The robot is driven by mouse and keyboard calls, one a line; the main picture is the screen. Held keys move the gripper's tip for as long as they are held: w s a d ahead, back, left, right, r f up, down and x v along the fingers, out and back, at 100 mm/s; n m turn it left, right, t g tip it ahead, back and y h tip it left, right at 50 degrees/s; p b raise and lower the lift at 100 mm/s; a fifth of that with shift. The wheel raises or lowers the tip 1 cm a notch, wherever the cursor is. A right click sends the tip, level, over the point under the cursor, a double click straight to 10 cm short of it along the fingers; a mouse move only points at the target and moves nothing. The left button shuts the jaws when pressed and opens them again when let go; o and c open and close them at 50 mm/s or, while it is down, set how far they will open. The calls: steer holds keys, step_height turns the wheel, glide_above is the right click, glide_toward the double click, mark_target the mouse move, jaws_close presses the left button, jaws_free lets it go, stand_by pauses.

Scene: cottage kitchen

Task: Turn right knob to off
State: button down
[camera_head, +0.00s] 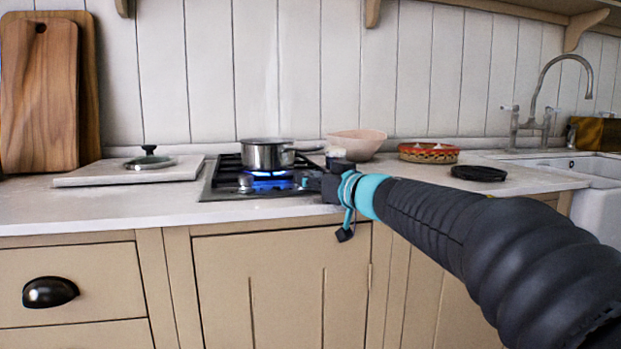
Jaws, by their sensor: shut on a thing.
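The gas hob (216,186) is set into the worktop, with a blue flame (268,184) burning under a steel pot (263,153). A metal knob (245,182) shows at the hob's front left. My gripper (306,181) reaches in from the right and is at the hob's front right corner, low over its surface. It is shut on the right knob, which is mostly hidden by the fingers. The knob's exact angle cannot be made out.
A pink bowl (357,144), a patterned round dish (428,152) and a black round item (479,173) stand right of the hob, near my arm. A board (130,174) with a glass lid (150,161) lies left. The front left worktop is clear.

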steer(key=m+t+h, duration=0.1)
steer(key=m+t+h+b, duration=0.1)
steer(key=h, duration=0.1)
steer(key=shift+s+a, duration=0.2)
steer(key=shift+a, duration=0.1)
steer(key=m+h+b, duration=0.1)
steer(key=b, duration=0.1)
steer(key=m+t+h+b, duration=0.1)
steer(key=b, duration=0.1)
steer(key=f+m+h+b, duration=0.1)
steer(key=h+b, duration=0.1)
steer(key=shift+a+t, duration=0.3)
steer(key=m+h, duration=0.2)
steer(key=h, duration=0.1)
steer(key=shift+a+r+t+b, duration=0.15)
steer(key=shift+r+t+b, duration=0.2)
steer(key=shift+t, duration=0.05)
steer(key=shift+a+m+h, duration=0.2)
steer(key=shift+m+h, duration=1.4)
steer(key=shift+h, duration=0.9)
steer(key=shift+r+h, duration=0.1)
steer(key=shift+h, duration=0.2)
steer(key=c, duration=0.8)
jaws_free()
steer(key=shift+s, duration=0.15)
